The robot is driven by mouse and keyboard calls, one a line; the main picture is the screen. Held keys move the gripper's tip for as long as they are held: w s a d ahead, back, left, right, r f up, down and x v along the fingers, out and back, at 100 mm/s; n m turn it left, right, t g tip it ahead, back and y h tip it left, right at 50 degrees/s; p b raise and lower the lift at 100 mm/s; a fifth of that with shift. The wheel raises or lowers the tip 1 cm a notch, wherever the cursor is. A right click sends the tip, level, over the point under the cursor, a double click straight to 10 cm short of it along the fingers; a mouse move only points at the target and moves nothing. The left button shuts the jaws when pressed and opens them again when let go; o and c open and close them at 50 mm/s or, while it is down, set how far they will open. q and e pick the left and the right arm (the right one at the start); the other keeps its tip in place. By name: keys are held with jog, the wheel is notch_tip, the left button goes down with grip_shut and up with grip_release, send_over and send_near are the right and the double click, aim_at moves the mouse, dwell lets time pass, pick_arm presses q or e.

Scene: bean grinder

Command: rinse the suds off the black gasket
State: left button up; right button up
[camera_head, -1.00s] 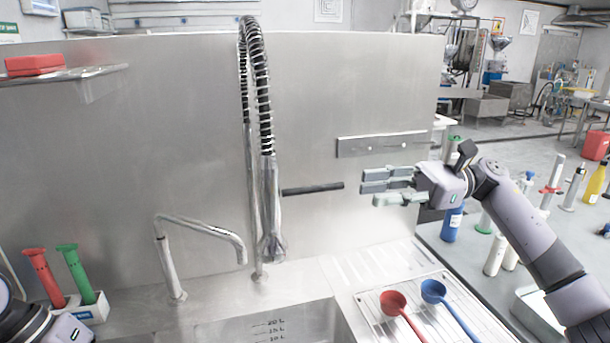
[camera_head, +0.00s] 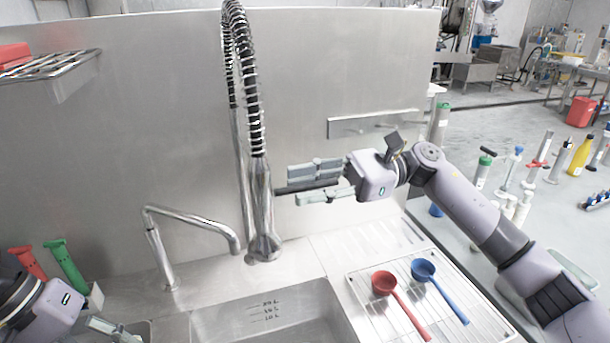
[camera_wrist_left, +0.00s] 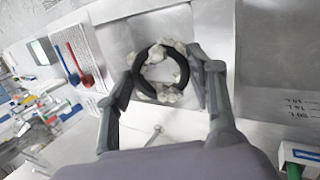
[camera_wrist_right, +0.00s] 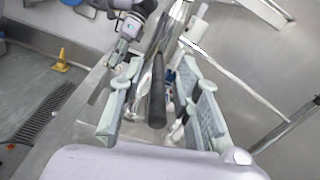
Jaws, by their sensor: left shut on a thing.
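The black gasket (camera_wrist_left: 178,64) is a ring with clumps of white suds on its top and bottom edges in the left wrist view. My left gripper (camera_wrist_left: 162,72) is shut on it, with a finger at each side. In the head view, this gripper (camera_head: 113,329) is at the lower left and the gasket cannot be made out. The tall spring-hose faucet (camera_head: 262,205) stands behind the sink (camera_head: 215,318) and has a black lever (camera_head: 290,189) pointing right. My right gripper (camera_head: 318,183) is open, its fingers on either side of the lever; the right wrist view shows the lever (camera_wrist_right: 157,92) between them.
A bent metal spout (camera_head: 190,216) stands left of the faucet. Red (camera_head: 383,284) and blue (camera_head: 424,271) scoops lie on the wire rack at the right. Red and green-handled tools (camera_head: 65,265) stand at the left. A steel backsplash (camera_head: 160,120) closes off the back.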

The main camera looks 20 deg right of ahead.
jog(key=shift+s+a, duration=0.2)
jog(key=shift+a, duration=0.1)
jog(key=shift+w, duration=0.2)
jog(key=shift+c, duration=0.5)
jog(key=shift+s, duration=0.1)
grip_shut()
